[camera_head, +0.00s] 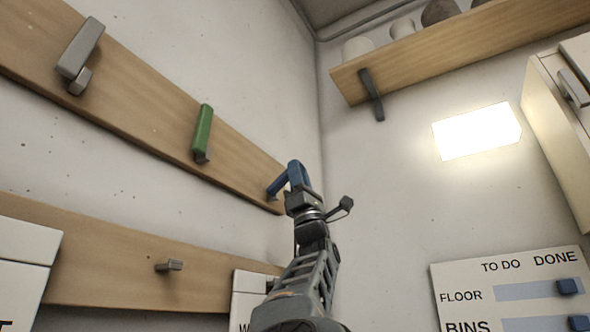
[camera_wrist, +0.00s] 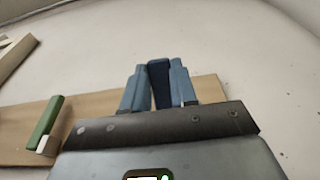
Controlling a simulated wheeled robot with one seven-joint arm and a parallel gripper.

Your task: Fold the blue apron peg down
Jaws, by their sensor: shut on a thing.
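The blue apron peg (camera_head: 279,184) is at the right end of the upper wooden board on the left wall. It appears to slant out from the board, and my gripper (camera_head: 297,178) covers part of it. In the wrist view the dark blue peg (camera_wrist: 158,86) stands between the two lighter blue fingers of my gripper (camera_wrist: 157,66), which are shut on it. The peg's base is hidden behind my gripper in the wrist view, so its exact angle is hard to tell.
A green peg (camera_head: 202,132) and a grey peg (camera_head: 80,52) are farther left on the same board (camera_head: 140,110). A lower board (camera_head: 110,262) carries a small grey peg (camera_head: 168,265). A shelf (camera_head: 450,55), a lit panel (camera_head: 477,131) and a TO DO board (camera_head: 515,292) are on the right.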

